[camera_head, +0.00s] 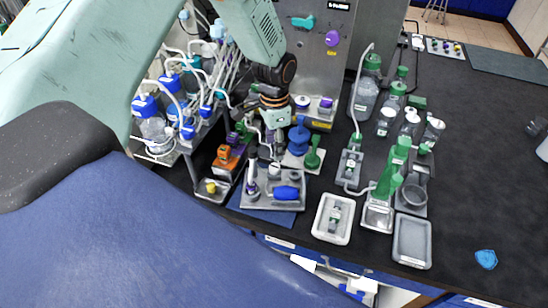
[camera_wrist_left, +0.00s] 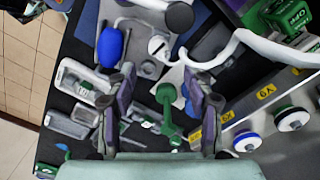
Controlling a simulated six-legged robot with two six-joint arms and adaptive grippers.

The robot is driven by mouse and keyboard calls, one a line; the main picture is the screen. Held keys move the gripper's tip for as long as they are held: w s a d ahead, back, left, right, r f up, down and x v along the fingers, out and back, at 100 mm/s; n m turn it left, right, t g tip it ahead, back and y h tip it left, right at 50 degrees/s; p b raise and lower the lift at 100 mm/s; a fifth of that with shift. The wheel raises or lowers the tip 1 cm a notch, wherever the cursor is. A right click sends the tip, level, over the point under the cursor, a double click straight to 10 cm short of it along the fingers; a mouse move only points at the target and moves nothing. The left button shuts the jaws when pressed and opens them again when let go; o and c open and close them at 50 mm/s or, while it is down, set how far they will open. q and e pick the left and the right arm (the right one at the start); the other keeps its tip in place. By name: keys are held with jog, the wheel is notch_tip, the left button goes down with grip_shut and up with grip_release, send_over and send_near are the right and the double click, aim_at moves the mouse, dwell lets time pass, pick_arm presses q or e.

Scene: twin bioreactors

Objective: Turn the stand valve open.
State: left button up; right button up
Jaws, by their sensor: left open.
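My left gripper (camera_head: 272,128) points down over the bench near the steel cabinet. In the left wrist view its fingers (camera_wrist_left: 158,78) are apart with nothing between their tips. A grey base plate (camera_head: 257,203) below carries a blue oval handle (camera_head: 287,193), also in the left wrist view (camera_wrist_left: 110,46). A green handled piece (camera_head: 312,156) stands close by and shows below the fingertips in the left wrist view (camera_wrist_left: 167,110). A blue spool-like piece (camera_head: 298,138) stands behind it. I cannot tell for sure which of these is the stand valve. My right gripper is not in view.
Bottles with blue caps (camera_head: 150,118) and tubing crowd the left. Bottles with green caps (camera_head: 366,92) stand to the right. A white-rimmed tray (camera_head: 333,219) and a grey tray (camera_head: 412,241) lie near the front edge. The dark bench at far right is mostly clear.

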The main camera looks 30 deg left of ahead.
aim_at(274, 167)
pick_arm(q)
jog(key=f, duration=0.6)
jog(key=shift+s+d+f, duration=0.15)
jog(key=shift+d+f, duration=0.1)
jog(key=shift+f, duration=0.05)
jog(key=shift+a+f, duration=0.2)
jog(key=shift+f, duration=0.4)
jog(key=shift+d+r, duration=0.1)
jog(key=shift+d, duration=0.05)
jog(key=shift+c, duration=1.3)
grip_shut()
